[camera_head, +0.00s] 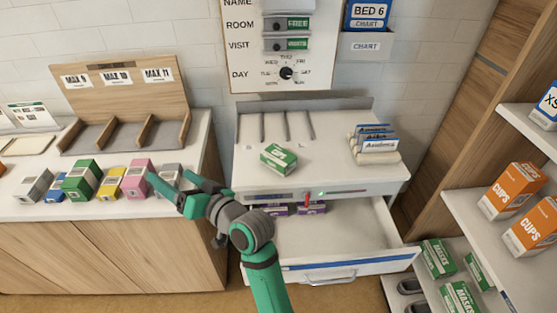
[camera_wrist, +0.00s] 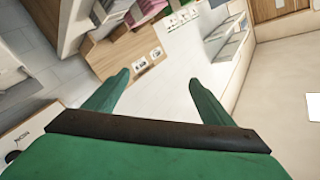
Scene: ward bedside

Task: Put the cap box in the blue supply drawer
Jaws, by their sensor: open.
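A green and white box (camera_head: 278,157), which looks like the cap box though its label is too small to read, lies on top of the white cabinet. The drawer (camera_head: 345,264) with a blue stripe on its front is pulled out below the cabinet top. Purple boxes (camera_head: 312,208) sit at its back left; the rest of its visible floor is bare. My gripper (camera_head: 170,179) is open and empty, left of the cabinet over the front of the left counter. Its spread fingers show in the wrist view (camera_wrist: 158,78), with nothing between them.
Several small boxes, including a pink one (camera_head: 138,179), stand on the left counter near my gripper. A holder with blue-edged cards (camera_head: 375,140) stands at the cabinet's right. Shelves at right hold orange cup boxes (camera_head: 512,190) and green mask boxes (camera_head: 437,257).

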